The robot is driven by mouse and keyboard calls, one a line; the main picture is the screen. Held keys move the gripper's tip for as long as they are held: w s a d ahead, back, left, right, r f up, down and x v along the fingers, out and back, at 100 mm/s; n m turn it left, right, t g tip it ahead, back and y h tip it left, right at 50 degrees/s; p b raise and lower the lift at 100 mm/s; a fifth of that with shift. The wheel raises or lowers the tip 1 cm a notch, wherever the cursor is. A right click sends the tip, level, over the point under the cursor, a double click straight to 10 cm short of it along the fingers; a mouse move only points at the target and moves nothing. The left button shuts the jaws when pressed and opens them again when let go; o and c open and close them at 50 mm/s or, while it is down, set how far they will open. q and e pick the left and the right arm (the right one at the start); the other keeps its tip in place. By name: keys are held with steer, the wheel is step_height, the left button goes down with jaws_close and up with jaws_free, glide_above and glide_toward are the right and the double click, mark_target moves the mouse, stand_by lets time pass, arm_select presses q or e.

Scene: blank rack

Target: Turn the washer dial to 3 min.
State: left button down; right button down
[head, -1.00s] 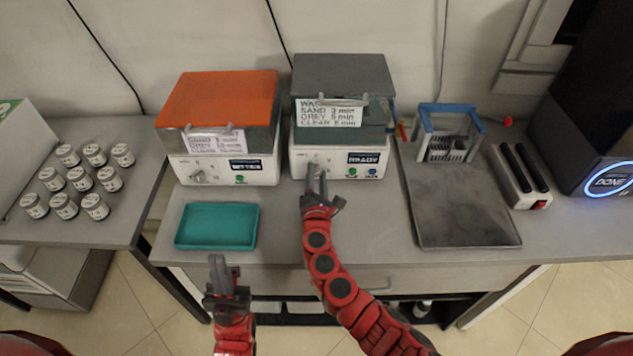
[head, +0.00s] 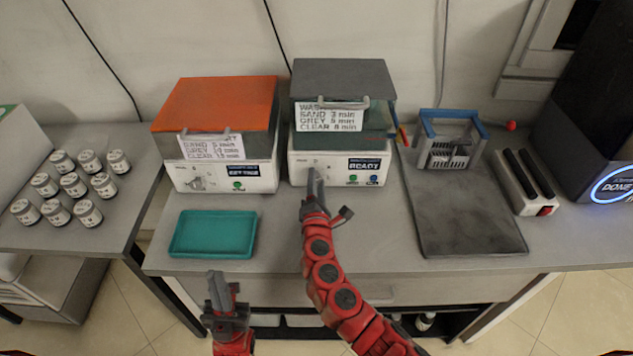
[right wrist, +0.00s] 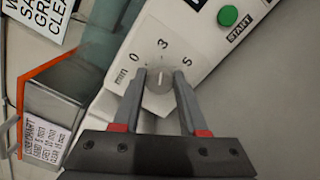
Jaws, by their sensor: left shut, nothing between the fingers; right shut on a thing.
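The washer (head: 340,160) has a dark grey lid and a white front panel with a READY display. Its grey dial (right wrist: 158,80) shows in the right wrist view, with marks 0, 3 and 5 around it. A faint line on the knob points roughly toward the 3. My right gripper (head: 314,178) is at the washer's front panel, and in the right wrist view its fingers (right wrist: 159,84) are shut on the dial from both sides. In the head view the gripper hides the dial. My left gripper (head: 221,288) is shut and empty, in front of the bench edge.
An orange-lidded machine (head: 215,115) with its own dial stands left of the washer. A teal tray (head: 213,234) lies in front of it. A dark grey mat (head: 465,215) and a blue-handled rack (head: 450,138) are to the right. Several jars (head: 73,185) stand on the left table.

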steer(key=c, duration=0.5)
jaws_free()
steer(key=s+b, duration=0.2)
steer(key=s, duration=1.5)
steer(key=shift+s, duration=0.2)
